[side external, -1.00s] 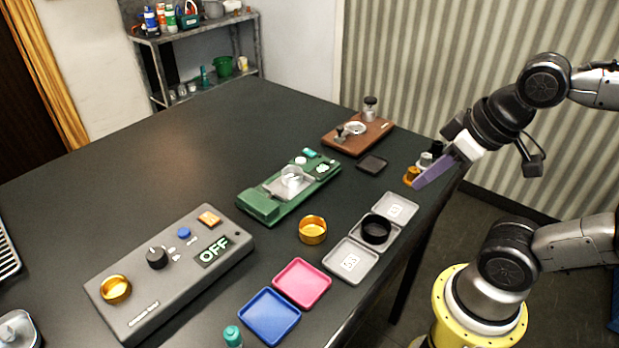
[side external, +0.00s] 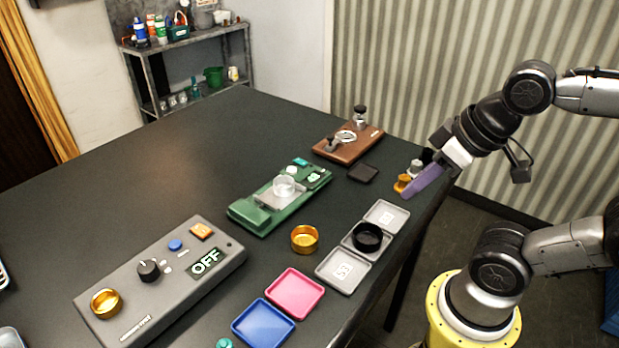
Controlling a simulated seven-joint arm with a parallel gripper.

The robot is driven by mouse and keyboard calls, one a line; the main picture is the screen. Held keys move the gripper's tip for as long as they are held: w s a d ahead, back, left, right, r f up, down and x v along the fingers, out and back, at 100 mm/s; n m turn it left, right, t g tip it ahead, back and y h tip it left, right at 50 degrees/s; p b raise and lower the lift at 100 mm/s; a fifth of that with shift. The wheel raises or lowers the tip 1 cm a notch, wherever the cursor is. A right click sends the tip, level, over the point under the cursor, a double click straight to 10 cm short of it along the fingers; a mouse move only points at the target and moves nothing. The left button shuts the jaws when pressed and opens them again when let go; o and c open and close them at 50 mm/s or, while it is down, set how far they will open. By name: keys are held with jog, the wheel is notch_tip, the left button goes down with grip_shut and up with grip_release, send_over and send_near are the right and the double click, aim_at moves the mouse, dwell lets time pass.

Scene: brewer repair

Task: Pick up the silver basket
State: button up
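A small clear or silvery round cup (side external: 284,186) sits on the plate of the green device (side external: 262,212) mid-table; it may be the silver basket, but I cannot be sure. A small silver-white cylinder (side external: 415,168) stands at the table's right edge, between an orange-gold one (side external: 402,183) and a black one (side external: 427,156). My gripper (side external: 412,192), with purple fingers, points down-left beside these cylinders, apart from the cup. Its fingers overlap in this view, so I cannot see a gap or anything held.
A gold basket (side external: 304,239) stands mid-table. A black basket (side external: 368,237) sits on the grey trays (side external: 342,270). Pink (side external: 294,293) and blue (side external: 263,323) trays lie in front. A grey control box (side external: 165,285) reads OFF. A brown stand (side external: 348,148) is behind. The back-left table is clear.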

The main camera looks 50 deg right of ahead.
jog(key=o, duration=1.1)
jog(key=w+r+n+g, duration=0.2)
jog(key=w+r+n, duration=0.9)
jog(key=w+n, duration=0.1)
jog(key=n+g, duration=0.4)
send_over(283, 178)
jog(key=s+a, duration=0.1)
jog(key=f, duration=1.6)
jog(key=shift+s+a+f, duration=0.1)
jog(key=shift+s+f, duration=0.1)
jog(key=shift+f, duration=0.15)
jog(key=shift+a+f, duration=0.15)
jog(key=shift+f, duration=2.9)
